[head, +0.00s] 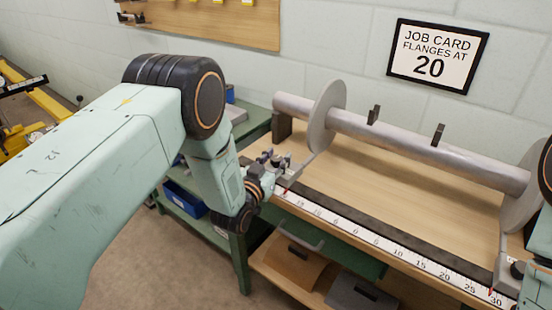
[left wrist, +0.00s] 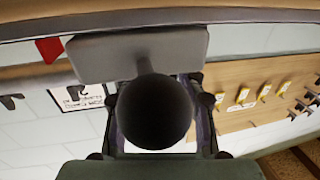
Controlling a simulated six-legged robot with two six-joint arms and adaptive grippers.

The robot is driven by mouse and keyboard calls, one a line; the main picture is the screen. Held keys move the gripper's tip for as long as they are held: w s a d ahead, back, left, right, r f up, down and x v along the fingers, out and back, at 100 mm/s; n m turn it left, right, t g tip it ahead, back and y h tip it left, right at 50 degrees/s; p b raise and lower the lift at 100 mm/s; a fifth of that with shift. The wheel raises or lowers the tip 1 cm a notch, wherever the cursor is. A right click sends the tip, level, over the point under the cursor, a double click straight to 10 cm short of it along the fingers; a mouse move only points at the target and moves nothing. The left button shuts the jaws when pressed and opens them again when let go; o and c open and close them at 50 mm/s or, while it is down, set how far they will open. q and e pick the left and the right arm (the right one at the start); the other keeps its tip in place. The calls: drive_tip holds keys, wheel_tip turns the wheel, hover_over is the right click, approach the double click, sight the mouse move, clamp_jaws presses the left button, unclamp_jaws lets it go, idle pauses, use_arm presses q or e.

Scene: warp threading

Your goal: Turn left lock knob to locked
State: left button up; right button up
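The left flange (head: 323,115) is a grey disc on the metal beam (head: 420,150), with a grey block at its foot by the scale. My left gripper (head: 272,165) is at this block, pointing toward it. In the left wrist view a dark round lock knob (left wrist: 153,112) stands out from the grey block (left wrist: 140,52). The fingers of my left gripper (left wrist: 158,100) lie on both sides of the knob; whether they touch it is unclear. The knob's turn setting cannot be read. My right gripper is out of view; only part of that arm shows at the right edge.
The scale (head: 370,240) runs along the bench's front edge. A red pointer (left wrist: 48,48) shows beside the block. The right flange (head: 522,190) and its block (head: 510,275) stand near 30. A job card (head: 437,55) reads "FLANGES AT 20". The bench top (head: 400,190) is clear.

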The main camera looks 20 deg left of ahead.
use_arm(q)
drive_tip(key=shift+d, duration=0.1)
clamp_jaws()
drive_tip(key=shift+h, duration=0.3)
drive_tip(key=m+g+h+b, duration=0.1)
drive_tip(key=m+h, duration=0.1)
drive_tip(key=h, duration=0.1)
drive_tip(key=shift+m+h, duration=0.3)
drive_tip(key=shift+m, duration=0.1)
drive_tip(key=m+g+h+b, duration=0.1)
drive_tip(key=m+g+h, duration=0.1)
drive_tip(key=h, duration=0.1)
drive_tip(key=shift+a+b, duration=0.2)
drive_tip(key=shift+b, duration=0.1)
drive_tip(key=m+g+h+b, duration=0.2)
drive_tip(key=m+g+h, duration=0.1)
drive_tip(key=shift+d+f+h+b, duration=0.1)
drive_tip(key=shift+h+b, duration=0.25)
drive_tip(key=shift+h, duration=0.05)
drive_tip(key=shift+m+g+h+b, duration=1)
drive_tip(key=shift+m+g+b, duration=0.25)
drive_tip(key=shift+g, duration=0.25)
